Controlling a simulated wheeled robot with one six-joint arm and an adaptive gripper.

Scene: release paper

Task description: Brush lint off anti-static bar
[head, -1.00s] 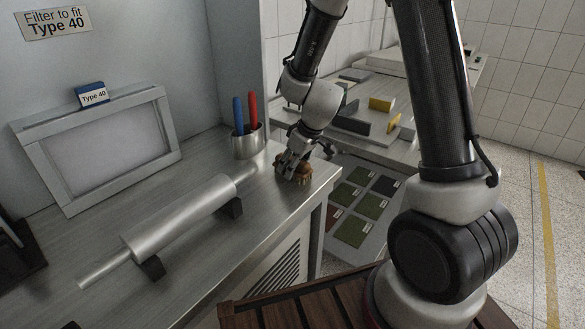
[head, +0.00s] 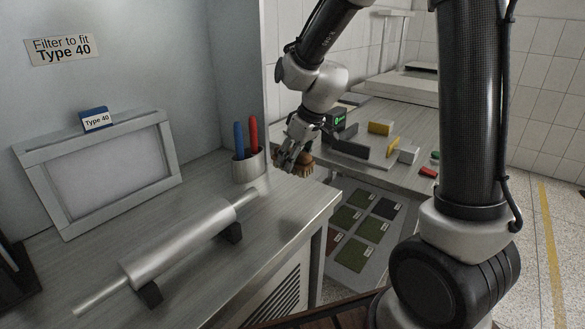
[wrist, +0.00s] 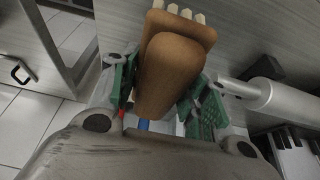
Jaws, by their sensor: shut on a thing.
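My gripper (head: 291,156) is at the right end of the metal bench top, shut on a brown wooden brush. The brush (head: 305,160) shows beside the fingers in the head view, partly hidden by them. In the wrist view the brush (wrist: 172,68) sits between green finger pads, its pale bristle tufts at the top. A shiny metal roller bar (head: 180,245) rests on dark supports on the bench, apart from the brush. One end of a metal roller also shows at the right of the wrist view (wrist: 265,90). Any lint is too small to tell.
A framed filter (head: 105,170) leans at the back left. A side table (head: 385,110) with several blocks stands beyond. The bench's front right is clear.

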